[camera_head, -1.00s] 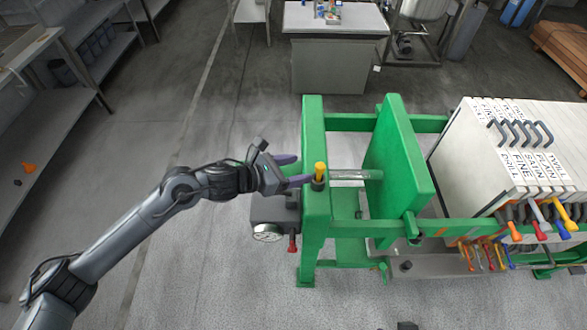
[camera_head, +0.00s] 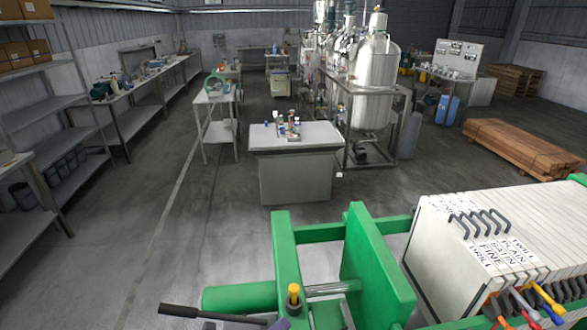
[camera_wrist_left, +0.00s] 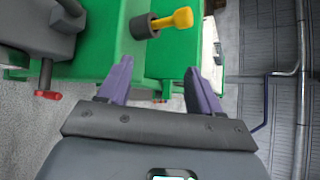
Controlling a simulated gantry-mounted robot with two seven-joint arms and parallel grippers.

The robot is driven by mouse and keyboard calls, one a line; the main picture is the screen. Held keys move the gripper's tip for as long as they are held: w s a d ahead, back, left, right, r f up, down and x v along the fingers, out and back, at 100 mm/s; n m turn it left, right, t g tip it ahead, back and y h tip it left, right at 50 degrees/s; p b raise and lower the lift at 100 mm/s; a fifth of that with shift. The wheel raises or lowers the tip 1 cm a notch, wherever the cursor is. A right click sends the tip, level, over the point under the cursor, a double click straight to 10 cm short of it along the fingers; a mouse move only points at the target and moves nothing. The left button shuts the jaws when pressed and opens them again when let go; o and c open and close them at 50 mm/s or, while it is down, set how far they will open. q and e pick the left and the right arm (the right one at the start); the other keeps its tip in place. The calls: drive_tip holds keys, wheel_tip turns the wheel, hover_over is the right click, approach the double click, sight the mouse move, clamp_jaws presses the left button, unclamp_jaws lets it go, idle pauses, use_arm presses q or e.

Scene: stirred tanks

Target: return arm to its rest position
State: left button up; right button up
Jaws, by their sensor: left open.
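My left gripper (camera_wrist_left: 158,66) is open in the left wrist view, with its two purple fingers apart and nothing between them. Beyond the fingers is the green filter press frame (camera_wrist_left: 100,30), with a yellow-handled valve (camera_wrist_left: 172,22) sticking out of it. The rest of my left arm is out of that view. My right gripper is not in view.
White filter plates (camera_head: 480,250) with coloured valve handles stand at the right. A dark lever (camera_head: 205,313) lies by the green cylinder (camera_head: 238,297). A grey table (camera_head: 297,135) and steel tanks (camera_head: 375,75) stand further back. The floor at left is open.

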use_arm(q)
drive_tip(key=s+a+f+n+g+y, duration=0.2)
drive_tip(key=s+a+f+n, duration=0.25)
drive_tip(key=s+n, duration=0.4)
drive_tip(key=s+a+f+n+g+y, duration=0.25)
drive_tip(key=s+a+n, duration=0.35)
drive_tip(key=s+n, duration=0.3)
drive_tip(key=s+a+f+n+g+y, duration=0.2)
drive_tip(key=s+a+f+n+y, duration=0.15)
drive_tip(key=s+a+n, duration=0.5)
wheel_tip(320, 180, up, 22)
drive_tip(key=d+n+p, duration=0.2)
drive_tip(key=p, duration=2)
drive_tip(key=shift+w+n+g+h, duration=0.25)
drive_tip(key=shift+n+g+h, duration=0.05)
drive_tip(key=shift+n+g, duration=0.1)
drive_tip(key=shift+d, duration=0.1)
